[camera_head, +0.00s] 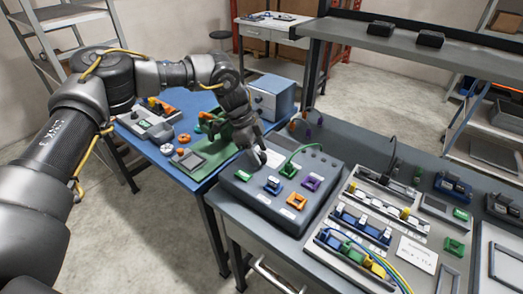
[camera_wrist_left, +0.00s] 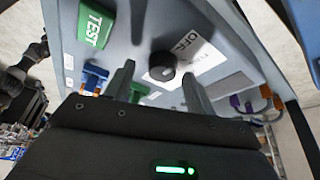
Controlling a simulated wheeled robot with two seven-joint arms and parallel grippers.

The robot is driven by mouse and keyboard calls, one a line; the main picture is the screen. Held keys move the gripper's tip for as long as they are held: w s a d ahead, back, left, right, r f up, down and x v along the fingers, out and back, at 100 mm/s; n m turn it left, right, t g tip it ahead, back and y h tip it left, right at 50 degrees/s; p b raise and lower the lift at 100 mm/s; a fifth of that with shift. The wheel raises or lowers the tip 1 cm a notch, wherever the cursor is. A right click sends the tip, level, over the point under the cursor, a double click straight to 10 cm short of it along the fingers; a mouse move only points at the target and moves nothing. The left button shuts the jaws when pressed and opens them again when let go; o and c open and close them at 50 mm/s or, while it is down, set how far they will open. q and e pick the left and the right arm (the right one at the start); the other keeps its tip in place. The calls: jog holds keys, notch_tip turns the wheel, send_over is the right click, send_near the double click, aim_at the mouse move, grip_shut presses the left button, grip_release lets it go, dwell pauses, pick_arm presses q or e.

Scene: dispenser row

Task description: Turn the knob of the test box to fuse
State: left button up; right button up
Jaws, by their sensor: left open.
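The test box (camera_head: 243,193) is a grey box with a sloping top on the grey bench, with coloured sockets and white labels. My left gripper (camera_head: 258,157) is over its far left part and hides the knob in the head view. In the left wrist view, the dark round knob (camera_wrist_left: 161,67) sits on a white plate lettered OFF; other lettering there is partly hidden. My left gripper (camera_wrist_left: 158,88) is open, its two fingers to either side of the knob and apart from it. A green TEST label (camera_wrist_left: 97,27) is on the panel. The knob's pointer direction is unclear. My right gripper is not in view.
Rows of modules (camera_head: 360,230) with wires stand to the right on the bench. A blue table (camera_head: 188,112) with a green mat, small parts and a blue-grey cabinet (camera_head: 272,98) is behind left.

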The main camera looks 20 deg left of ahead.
pick_arm(q)
jog(key=shift+d+f, duration=0.15)
jog(key=shift+f, duration=0.2)
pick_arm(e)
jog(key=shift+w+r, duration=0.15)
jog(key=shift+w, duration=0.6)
pick_arm(q)
jog(key=shift+c, duration=0.3)
